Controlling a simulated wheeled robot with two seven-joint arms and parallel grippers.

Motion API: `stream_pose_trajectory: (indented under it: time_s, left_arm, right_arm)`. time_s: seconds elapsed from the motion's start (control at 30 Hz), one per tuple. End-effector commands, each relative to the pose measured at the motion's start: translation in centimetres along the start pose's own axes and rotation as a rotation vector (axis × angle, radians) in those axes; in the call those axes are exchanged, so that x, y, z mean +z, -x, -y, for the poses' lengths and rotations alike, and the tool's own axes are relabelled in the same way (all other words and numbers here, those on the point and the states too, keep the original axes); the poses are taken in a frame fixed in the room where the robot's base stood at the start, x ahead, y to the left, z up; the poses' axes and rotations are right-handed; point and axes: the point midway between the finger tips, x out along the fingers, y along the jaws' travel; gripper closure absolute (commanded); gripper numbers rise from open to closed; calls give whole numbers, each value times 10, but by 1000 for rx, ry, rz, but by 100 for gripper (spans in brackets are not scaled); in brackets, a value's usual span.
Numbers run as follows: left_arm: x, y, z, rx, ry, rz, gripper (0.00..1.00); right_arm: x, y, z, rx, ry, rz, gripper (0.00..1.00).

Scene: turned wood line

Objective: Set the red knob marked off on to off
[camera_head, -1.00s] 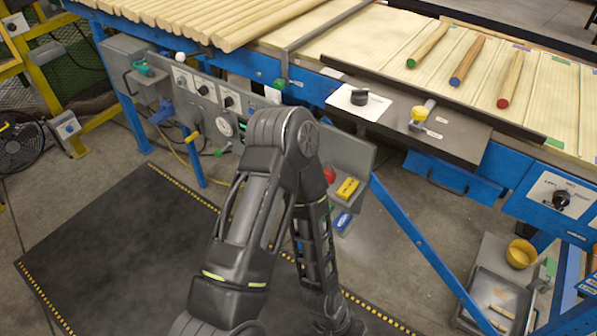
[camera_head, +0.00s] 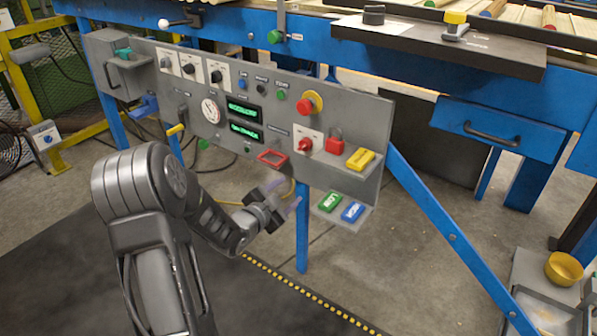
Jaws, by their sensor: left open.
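The red knob (camera_head: 305,145) sits on a white plate in the lower right part of the grey control panel (camera_head: 364,112). The lettering on its plate is too small to read, and I cannot tell for sure which way it points. My left gripper (camera_head: 284,196) is open and empty. It is below and to the left of the red knob in the picture, apart from it, just under the panel's lower edge. My right gripper is not in view.
Close around the knob are a red emergency button (camera_head: 309,103), a red padlock (camera_head: 335,141), a yellow block (camera_head: 360,159) and a red frame (camera_head: 272,158). Green (camera_head: 329,202) and blue (camera_head: 352,211) blocks lie on a lower shelf. A blue brace (camera_head: 440,225) slants to the right.

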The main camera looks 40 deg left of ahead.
Motion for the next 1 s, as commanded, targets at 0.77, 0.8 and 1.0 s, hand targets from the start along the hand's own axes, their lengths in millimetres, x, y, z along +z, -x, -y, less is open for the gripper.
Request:
stream_pose_trajectory:
  time_s: [0.77,0.8,1.0]
  left_arm:
    - [-66,7,63,-90,-399,-225,46]
    - [-67,2,63,-89,-399,-225,46]
    - [-74,-28,64,-91,-398,-225,46]
  right_arm:
    - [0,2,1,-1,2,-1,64]
    - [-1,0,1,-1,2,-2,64]
    - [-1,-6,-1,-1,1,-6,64]
